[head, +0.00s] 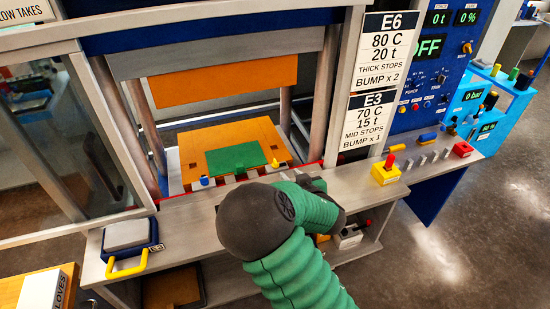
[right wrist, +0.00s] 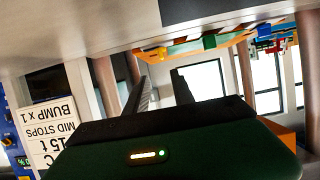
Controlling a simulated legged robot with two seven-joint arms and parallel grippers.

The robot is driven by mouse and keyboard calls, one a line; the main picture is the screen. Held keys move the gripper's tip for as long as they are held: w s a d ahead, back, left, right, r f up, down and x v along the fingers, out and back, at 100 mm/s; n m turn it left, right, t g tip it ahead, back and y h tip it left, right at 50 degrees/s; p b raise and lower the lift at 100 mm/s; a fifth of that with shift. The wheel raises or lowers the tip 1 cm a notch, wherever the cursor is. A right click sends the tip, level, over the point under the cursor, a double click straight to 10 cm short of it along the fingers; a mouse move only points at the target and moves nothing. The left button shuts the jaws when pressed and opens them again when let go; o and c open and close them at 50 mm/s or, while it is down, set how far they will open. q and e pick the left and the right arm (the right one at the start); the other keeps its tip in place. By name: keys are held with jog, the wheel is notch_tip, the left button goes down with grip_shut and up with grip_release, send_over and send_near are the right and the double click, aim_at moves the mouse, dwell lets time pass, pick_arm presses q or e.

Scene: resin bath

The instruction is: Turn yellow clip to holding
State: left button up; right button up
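The yellow clip (head: 275,162) is a small yellow piece at the right front of the orange plate (head: 262,131) in the press, beside the green sheet (head: 232,159). A small blue clip (head: 205,181) stands at the plate's left front. In the right wrist view, which is upside down, a small yellow piece (right wrist: 162,53) shows near the plate's edge, beyond the fingers. My right gripper (head: 312,183) is in front of the press, partly hidden by my green arm. Its dark fingers (right wrist: 160,92) are apart with nothing seen between them. My left gripper is not in view.
An upper orange plate (head: 224,82) hangs above the lower one, between the press posts. Signs (head: 368,120) and a control panel stand at the right. A yellow box with a red knob (head: 386,171) sits on the right ledge. A yellow handle (head: 127,265) sticks out at the left.

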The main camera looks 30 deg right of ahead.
send_near(276, 162)
jog(key=x, duration=0.5)
jog(key=shift+w+a+p, duration=0.15)
jog(key=shift+a+p, duration=0.2)
jog(key=w, duration=0.1)
jog(key=w+d+f, duration=0.1)
jog(key=w, duration=0.1)
jog(key=w+d+f, duration=0.1)
jog(key=shift+w+d+f+p, duration=0.1)
jog(key=shift+w+d+p, duration=0.1)
jog(key=shift+w+p, duration=0.1)
jog(key=shift+w+a, duration=0.1)
jog(key=shift+a, duration=0.15)
jog(key=shift+w+a, duration=0.1)
jog(key=shift+c, duration=0.9)
jog(key=c, duration=0.5)
grip_shut()
jog(key=shift+d, duration=0.2)
